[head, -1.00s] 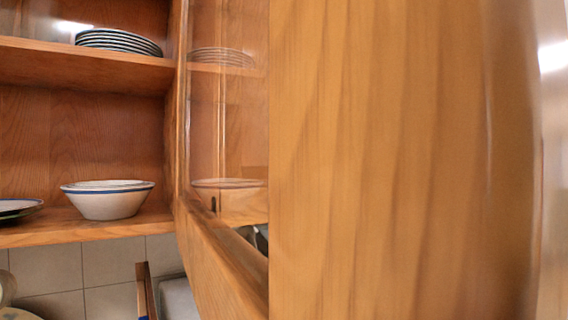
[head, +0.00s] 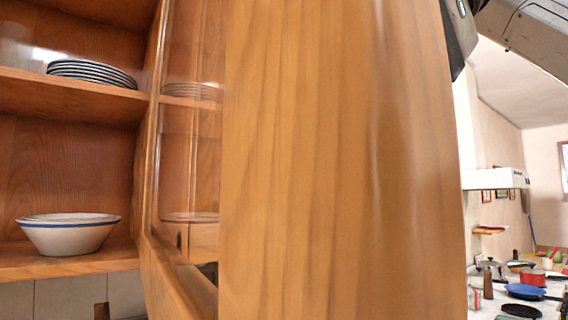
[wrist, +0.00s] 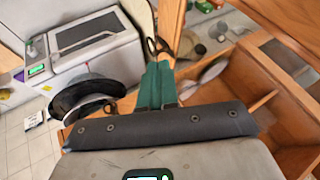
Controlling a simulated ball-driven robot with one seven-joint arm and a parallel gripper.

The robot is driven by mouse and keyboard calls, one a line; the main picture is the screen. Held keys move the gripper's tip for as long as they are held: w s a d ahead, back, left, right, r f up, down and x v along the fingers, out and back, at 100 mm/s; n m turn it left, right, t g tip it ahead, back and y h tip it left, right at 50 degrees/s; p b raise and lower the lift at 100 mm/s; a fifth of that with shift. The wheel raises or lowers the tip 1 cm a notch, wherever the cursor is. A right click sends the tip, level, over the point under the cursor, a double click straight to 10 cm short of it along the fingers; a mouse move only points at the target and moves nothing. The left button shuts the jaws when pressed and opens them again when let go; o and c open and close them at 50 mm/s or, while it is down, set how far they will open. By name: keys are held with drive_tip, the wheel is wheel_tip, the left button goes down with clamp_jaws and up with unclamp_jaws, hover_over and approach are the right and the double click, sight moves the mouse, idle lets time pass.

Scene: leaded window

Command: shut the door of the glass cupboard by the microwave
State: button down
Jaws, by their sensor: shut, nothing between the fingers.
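The glass cupboard (head: 60,100) is open at the left of the head view, with its shelves showing. Its door (head: 330,160) stands ajar, very close to the camera. The wooden frame fills the middle, and the glass pane (head: 190,130) shows to its left. In the wrist view, my gripper (wrist: 157,66) shows green fingers together, with nothing between them. Wooden shelving (wrist: 275,95) lies to their right. The microwave (wrist: 90,45) is at upper left. I cannot tell whether the fingers touch the door; the head view does not show them.
Stacked plates (head: 92,73) and a white bowl (head: 68,233) stand on the shelves. A dark round object (wrist: 88,97) lies left of my fingers. Right of the door, a counter holds several pans, including a blue one (head: 525,291). My arm crosses the top right.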

drive_tip(key=s+a+f, duration=0.1)
drive_tip(key=a+f, duration=0.6)
drive_tip(key=a, duration=0.2)
drive_tip(key=shift+s+f+p, duration=0.15)
drive_tip(key=shift+f+p, duration=0.2)
drive_tip(key=shift+p, duration=0.05)
drive_tip(key=shift+a, duration=0.15)
